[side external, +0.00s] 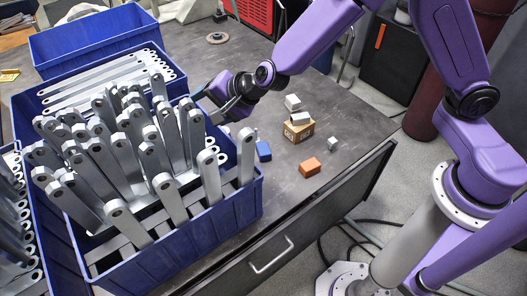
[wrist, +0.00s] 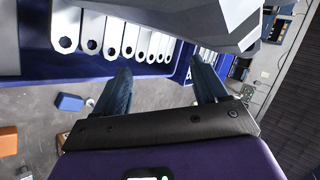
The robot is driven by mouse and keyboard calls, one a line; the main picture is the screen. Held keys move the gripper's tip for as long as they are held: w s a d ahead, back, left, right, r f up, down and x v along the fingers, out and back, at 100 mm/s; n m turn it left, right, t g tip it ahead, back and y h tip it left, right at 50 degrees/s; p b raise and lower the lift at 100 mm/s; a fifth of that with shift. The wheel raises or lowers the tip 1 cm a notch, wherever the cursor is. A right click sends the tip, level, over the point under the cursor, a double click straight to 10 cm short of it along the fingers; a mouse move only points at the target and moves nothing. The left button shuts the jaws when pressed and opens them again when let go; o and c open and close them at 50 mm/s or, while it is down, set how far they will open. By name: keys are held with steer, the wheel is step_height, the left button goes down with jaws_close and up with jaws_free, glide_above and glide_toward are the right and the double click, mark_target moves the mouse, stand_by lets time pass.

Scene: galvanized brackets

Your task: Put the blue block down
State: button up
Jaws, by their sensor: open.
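The blue block (side external: 263,151) lies on the dark table, just right of the blue bin of brackets. It also shows at the left of the wrist view (wrist: 70,102), resting flat and apart from my fingers. My gripper (side external: 212,108) is above the bin's back right part, up and to the left of the block in the side view. In the wrist view my gripper (wrist: 160,72) has its two fingers spread wide with nothing between them. The fingertips are partly hidden in the side view by the wrist and brackets.
The blue bin (side external: 185,252) is packed with upright galvanized brackets (side external: 120,150) close to my gripper. A second bin (side external: 75,48) stands behind it. An orange block (side external: 310,167), a wooden block (side external: 298,132) with pale blocks on top, and a small grey cube (side external: 332,143) lie right.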

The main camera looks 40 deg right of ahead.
steer(key=n+g, duration=0.1)
steer(key=n, duration=0.4)
steer(key=m+g+h, duration=0.4)
steer(key=m+g, duration=0.4)
steer(key=m, duration=2.7)
glide_above(263, 148)
steer(key=s, duration=0.1)
steer(key=shift+h, duration=0.3)
step_height(263, 148, down, 22)
steer(key=shift+a+r, duration=0.1)
steer(key=shift+r, duration=0.15)
steer(key=shift+n, duration=0.3)
steer(key=shift+w+f, duration=0.2)
steer(key=shift+f, duration=1.3)
steer(key=shift+w+f, duration=0.15)
steer(key=shift+f, duration=1.35)
steer(key=c, duration=1.2)
steer(key=shift+r, duration=0.15)
steer(key=shift+c, duration=0.2)
